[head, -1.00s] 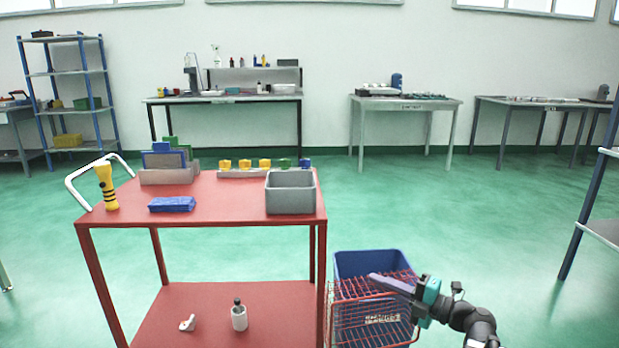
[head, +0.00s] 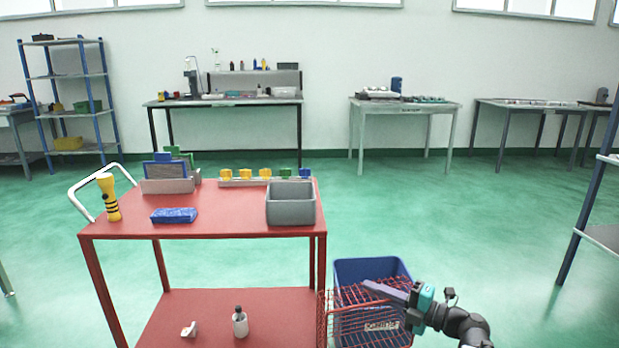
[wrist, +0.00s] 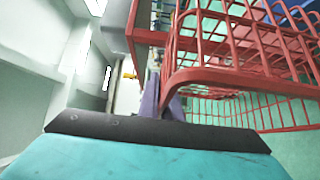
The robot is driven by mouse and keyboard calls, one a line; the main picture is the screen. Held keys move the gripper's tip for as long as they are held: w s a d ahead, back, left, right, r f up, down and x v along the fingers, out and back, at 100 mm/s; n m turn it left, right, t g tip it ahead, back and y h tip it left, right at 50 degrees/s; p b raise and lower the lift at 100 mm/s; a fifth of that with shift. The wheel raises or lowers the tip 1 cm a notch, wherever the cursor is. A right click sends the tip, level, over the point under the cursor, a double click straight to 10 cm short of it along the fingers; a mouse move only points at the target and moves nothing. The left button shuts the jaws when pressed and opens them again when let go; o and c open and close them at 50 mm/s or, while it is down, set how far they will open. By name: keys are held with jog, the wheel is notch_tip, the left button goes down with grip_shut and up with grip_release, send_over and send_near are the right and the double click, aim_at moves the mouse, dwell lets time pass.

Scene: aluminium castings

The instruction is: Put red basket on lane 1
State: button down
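The red basket (head: 350,312) is an open wire-mesh basket low in the head view, in front of the blue bin and beside the red cart's right legs. It looks tilted. My gripper (head: 372,287) reaches in from the right, its purple fingers at the basket's upper edge. In the wrist view the basket (wrist: 240,77) fills the upper right, its rim against the fingers (wrist: 165,98). The gripper appears shut on that rim; the contact itself is partly hidden. No marking that I can read as lane 1 shows.
A blue bin (head: 372,268) with a pale label stands behind the basket. Green floor is open behind and to the right.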

notch_tip(320, 180, up, 15)
jog(key=p, duration=2.1)
jog(key=shift+r, duration=0.1)
dwell(0.9)
